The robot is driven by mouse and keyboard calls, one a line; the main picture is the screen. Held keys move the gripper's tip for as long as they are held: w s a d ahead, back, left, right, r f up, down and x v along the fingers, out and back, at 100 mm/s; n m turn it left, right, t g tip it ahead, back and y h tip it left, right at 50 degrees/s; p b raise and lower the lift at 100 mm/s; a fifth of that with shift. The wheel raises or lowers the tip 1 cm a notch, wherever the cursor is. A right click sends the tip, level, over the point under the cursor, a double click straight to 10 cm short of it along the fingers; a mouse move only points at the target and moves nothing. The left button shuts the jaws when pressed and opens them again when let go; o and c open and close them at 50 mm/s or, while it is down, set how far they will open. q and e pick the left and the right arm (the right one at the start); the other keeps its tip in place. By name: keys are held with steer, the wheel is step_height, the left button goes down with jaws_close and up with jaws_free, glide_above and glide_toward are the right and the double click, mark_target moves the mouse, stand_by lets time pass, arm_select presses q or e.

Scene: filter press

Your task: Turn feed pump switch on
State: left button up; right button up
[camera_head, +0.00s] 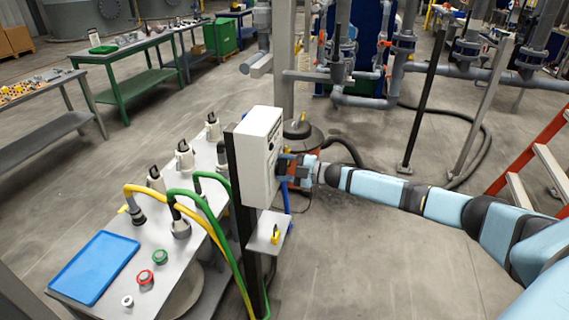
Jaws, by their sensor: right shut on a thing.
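A white control box (258,150) stands on a dark post in the middle of the view, and its front face is turned to the right. My right arm reaches in from the right, and my right gripper (286,168) is at the lower part of that face, shut on the feed pump switch. The switch itself is hidden by the gripper, so its position cannot be told. My left gripper is not in view.
A small shelf (268,232) with a yellow item sits below the box. Left of the post, a bench (115,235) holds a blue tray (94,267), fittings and yellow and green hoses. Pipes and an orange ladder (550,160) stand at right. Open floor lies below my right arm.

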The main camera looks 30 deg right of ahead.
steer(key=shift+m+p, duration=0.6)
steer(key=shift+m, duration=1)
steer(key=o, duration=0.9)
steer(key=shift+s, duration=0.1)
steer(key=b+v, duration=0.2)
steer(key=v, duration=1.1)
steer(key=shift+s+d+b, duration=0.2)
steer(key=shift+d+b, duration=0.05)
steer(key=shift+b, duration=0.15)
